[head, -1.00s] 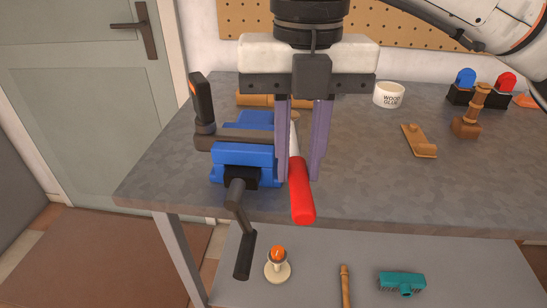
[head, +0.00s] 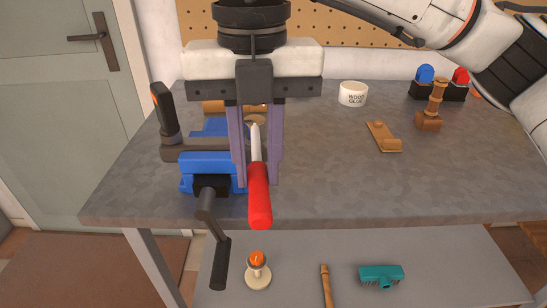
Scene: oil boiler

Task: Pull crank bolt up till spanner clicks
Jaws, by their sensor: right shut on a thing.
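My right gripper (head: 258,184) comes down from above with its two purple fingers shut on a red-handled tool (head: 260,202), which looks like the spanner. The tool's pale metal shaft points to the back and its red end points toward me. The shaft's far tip is close to a small round brown part behind the vise, and I cannot tell if they touch. A blue vise (head: 188,165) stands at the bench's left. A dark crank arm (head: 200,148) with an upright black handle (head: 164,108) lies across it, partly hidden by my fingers. I cannot make out the crank bolt. My left gripper is not in view.
The vise's dark handle (head: 217,255) hangs over the bench's front edge. On the grey bench (head: 330,195) are a glue pot (head: 353,94), a wooden block (head: 384,137) and a wooden stand (head: 430,110). The bench's middle is clear. A lower shelf holds a teal brush (head: 381,276).

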